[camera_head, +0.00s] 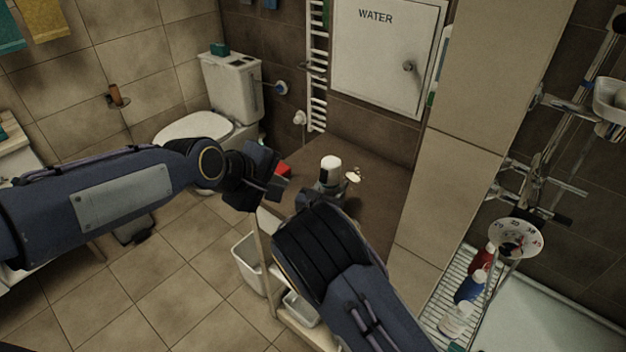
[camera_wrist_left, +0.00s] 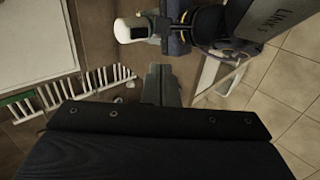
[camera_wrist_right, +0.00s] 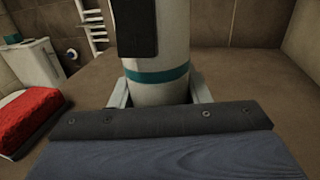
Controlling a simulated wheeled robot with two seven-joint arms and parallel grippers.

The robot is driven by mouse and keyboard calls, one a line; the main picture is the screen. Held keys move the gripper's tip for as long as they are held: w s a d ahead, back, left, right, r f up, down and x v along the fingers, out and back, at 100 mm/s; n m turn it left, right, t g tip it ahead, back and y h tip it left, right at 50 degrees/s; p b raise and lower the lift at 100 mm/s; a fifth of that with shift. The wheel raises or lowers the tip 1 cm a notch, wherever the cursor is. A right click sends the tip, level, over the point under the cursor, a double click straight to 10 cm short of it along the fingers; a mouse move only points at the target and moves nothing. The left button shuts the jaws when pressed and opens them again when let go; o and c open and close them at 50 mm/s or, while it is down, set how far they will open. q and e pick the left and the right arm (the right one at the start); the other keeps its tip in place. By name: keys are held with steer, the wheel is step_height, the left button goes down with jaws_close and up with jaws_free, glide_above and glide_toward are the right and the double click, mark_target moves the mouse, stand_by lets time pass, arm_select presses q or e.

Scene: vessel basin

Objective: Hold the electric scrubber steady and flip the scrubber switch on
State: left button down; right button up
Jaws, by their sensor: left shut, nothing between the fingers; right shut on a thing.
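The electric scrubber (camera_head: 331,167) stands upright on the brown counter, its white rounded top showing in the head view. In the right wrist view its white body (camera_wrist_right: 160,92) has a teal band and a dark panel. My right gripper (camera_wrist_right: 160,95) is shut around this body, one finger on each side. The left wrist view shows the white top (camera_wrist_left: 130,30) beside the right gripper. My left gripper (camera_head: 278,183) is shut and empty, left of the scrubber and apart from it. I cannot make out the switch or its position.
The brown counter (camera_head: 383,190) has clear room to the right. A red object (camera_wrist_right: 32,115) lies left of the scrubber, and a small pale item (camera_head: 353,175) lies to its right. A tiled pillar (camera_head: 470,150) rises at the right, and a toilet (camera_head: 195,128) stands behind.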

arm_select(q)
steer(key=shift+f, duration=0.1)
arm_select(e)
steer(key=shift+f, duration=0.15)
arm_select(q)
glide_toward(322, 182)
step_height(322, 182, down, 4)
arm_select(e)
steer(key=shift+d, duration=0.1)
arm_select(q)
steer(key=shift+w+d+f, duration=0.1)
steer(key=shift+w+d, duration=0.5)
steer(key=shift+w, duration=0.3)
steer(key=shift+w+d+f, duration=0.1)
steer(key=shift+w+d, duration=0.55)
steer(key=shift+w, duration=0.25)
steer(key=shift+w+d+f, duration=0.1)
steer(key=shift+w+f, duration=0.05)
